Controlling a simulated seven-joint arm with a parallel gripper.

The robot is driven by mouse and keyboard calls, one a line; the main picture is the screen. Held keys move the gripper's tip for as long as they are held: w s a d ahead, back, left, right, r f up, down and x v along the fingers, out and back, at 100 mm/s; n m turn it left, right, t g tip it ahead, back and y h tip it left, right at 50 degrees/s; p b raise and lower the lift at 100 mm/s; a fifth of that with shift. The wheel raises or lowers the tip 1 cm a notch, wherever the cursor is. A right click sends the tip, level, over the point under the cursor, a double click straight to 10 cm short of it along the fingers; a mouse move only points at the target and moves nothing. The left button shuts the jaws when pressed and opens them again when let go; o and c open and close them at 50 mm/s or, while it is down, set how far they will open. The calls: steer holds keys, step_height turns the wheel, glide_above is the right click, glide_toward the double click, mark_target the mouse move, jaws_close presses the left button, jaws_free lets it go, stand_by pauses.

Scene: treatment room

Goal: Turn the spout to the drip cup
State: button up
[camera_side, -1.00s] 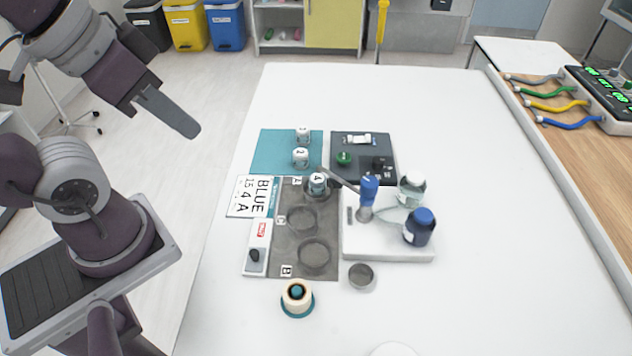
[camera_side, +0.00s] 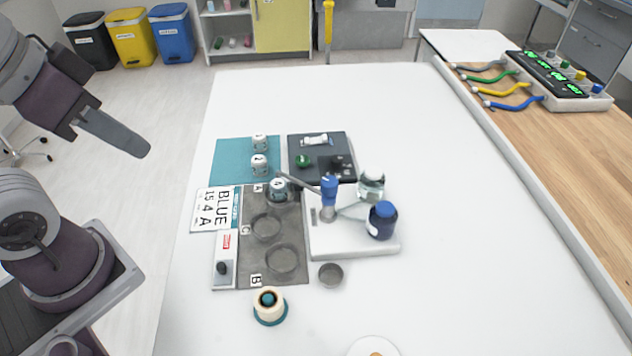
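The spout (camera_side: 301,184) is a thin grey tube running up and left from the blue-topped dispenser (camera_side: 329,190) on the white base (camera_side: 355,242). Its tip is over or close to the jar marked 4 (camera_side: 279,191) at spot A; I cannot tell the exact gap. The drip cup (camera_side: 331,275), a small round grey cup, stands on the table just in front of the base's front left corner, away from the spout's tip. My gripper (camera_side: 137,147) is at the upper left, well left of the dispenser and clear of everything. Its fingers overlap, so its opening is hidden.
On the base stand a clear bottle (camera_side: 371,186) and a dark blue bottle (camera_side: 382,221). The grey mat (camera_side: 258,258) has empty round wells. A teal mat (camera_side: 232,158) holds two white jars. A cream-and-teal knob (camera_side: 269,305) stands in front. The table's right side is clear.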

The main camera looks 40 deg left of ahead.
steer(key=o, duration=0.7)
step_height(320, 180, up, 4)
steer(key=shift+f, duration=0.1)
steer(key=shift+o, duration=1.2)
steer(key=shift+w+a+r+m+g, duration=0.3)
steer(key=shift+r+m+g, duration=0.1)
steer(key=shift+r+m, duration=0.25)
steer(key=w+a+f+m+g+y, duration=0.1)
steer(key=w+m+g+y, duration=0.1)
steer(key=w+m+y, duration=0.9)
steer(key=w+d+m+t+y, duration=0.1)
steer(key=w+d+m+t, duration=0.5)
steer(key=d, duration=0.3)
steer(key=w+d+m+t+y, duration=0.2)
steer(key=w+d+m+t, duration=0.2)
steer(key=w+d+m, duration=0.35)
step_height(320, 180, down, 24)
steer(key=s+g, duration=0.1)
steer(key=s, duration=0.1)
steer(key=x, duration=0.7)
steer(key=shift+f, duration=0.45)
